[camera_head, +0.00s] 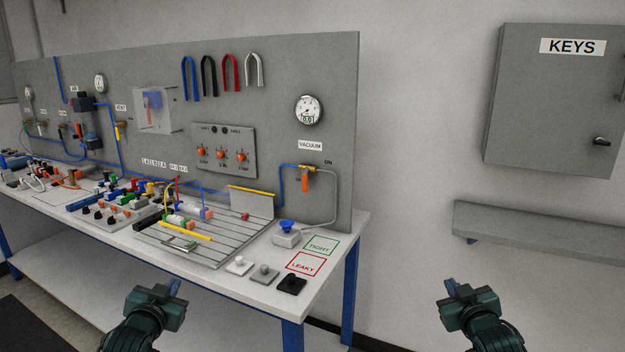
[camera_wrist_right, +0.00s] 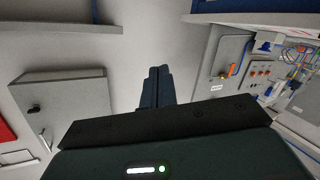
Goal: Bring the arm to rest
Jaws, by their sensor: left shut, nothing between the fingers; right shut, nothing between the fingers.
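My left gripper (camera_head: 174,288) is in the lower left of the head view, in front of the workbench and apart from it. It is shut and empty. My right gripper (camera_head: 451,287) is in the lower right of the head view, in front of the bare wall right of the bench. It is shut with nothing in it. In the right wrist view its closed fingers (camera_wrist_right: 157,86) point away from the camera, with free space around them. Both arms are bent low at the bottom of the head view and touch nothing that I can see.
The workbench (camera_head: 262,293) carries a grey panel (camera_head: 330,150) with gauges, hoses and valves. A slatted plate, small blocks and TIGHT and LEAKY squares lie on top. A KEYS cabinet (camera_head: 545,105) and a grey shelf (camera_head: 540,230) are on the right wall. Space between the grippers is clear.

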